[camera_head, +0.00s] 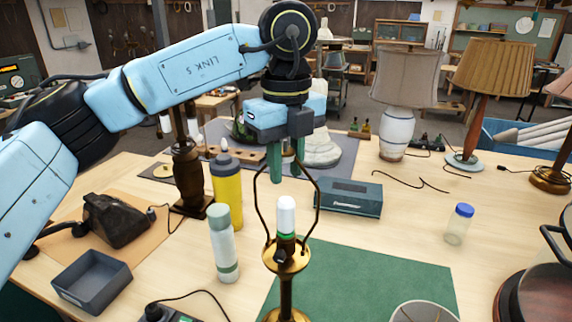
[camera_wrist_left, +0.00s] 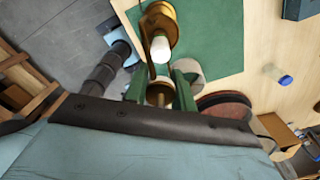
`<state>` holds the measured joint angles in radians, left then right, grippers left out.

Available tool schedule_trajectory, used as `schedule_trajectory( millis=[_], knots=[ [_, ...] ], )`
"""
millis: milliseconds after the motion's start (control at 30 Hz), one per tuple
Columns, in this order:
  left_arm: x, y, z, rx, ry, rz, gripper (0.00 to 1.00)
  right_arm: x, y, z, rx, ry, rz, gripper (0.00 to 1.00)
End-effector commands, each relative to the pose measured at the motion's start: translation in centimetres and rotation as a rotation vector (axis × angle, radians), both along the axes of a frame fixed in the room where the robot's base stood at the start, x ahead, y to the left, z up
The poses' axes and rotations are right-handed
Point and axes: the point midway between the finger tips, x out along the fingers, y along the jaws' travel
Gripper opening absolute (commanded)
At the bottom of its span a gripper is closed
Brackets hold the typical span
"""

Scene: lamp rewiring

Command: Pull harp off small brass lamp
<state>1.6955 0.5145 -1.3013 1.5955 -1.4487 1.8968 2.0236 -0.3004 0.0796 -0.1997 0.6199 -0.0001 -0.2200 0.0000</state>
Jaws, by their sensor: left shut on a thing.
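The small brass lamp (camera_head: 286,258) stands upright at the front middle of the bench, with a white bulb (camera_head: 286,214) in its socket. Its harp (camera_head: 317,205) is a thin dark wire loop around the bulb. The harp's lower ends reach the brass cup; I cannot tell whether they are seated. My left gripper (camera_head: 286,168) points down from above, its green fingers shut on the top of the harp. In the left wrist view, the bulb (camera_wrist_left: 160,49) and brass cup (camera_wrist_left: 160,18) lie beyond the fingers (camera_wrist_left: 160,92). My right gripper is not in view.
A yellow bottle (camera_head: 227,192) and a pale bottle (camera_head: 222,245) stand close left of the lamp. A blue-grey box (camera_head: 347,197) lies behind it. A blue-capped jar (camera_head: 459,224) stands right. The green mat (camera_head: 390,275) is mostly clear.

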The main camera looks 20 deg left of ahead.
Motion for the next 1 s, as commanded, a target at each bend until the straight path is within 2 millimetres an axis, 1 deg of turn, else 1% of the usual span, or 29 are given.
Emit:
schedule_trajectory(
  millis=[167, 1000],
  knots=[
    [0.0, 0.0, 0.7, -0.001, -0.001, 0.0, 0.02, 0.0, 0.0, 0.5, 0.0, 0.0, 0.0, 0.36],
    [0.0, 0.0, 9.2, -0.001, -0.001, -0.001, 0.02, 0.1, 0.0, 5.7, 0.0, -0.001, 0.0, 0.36]
  ],
)
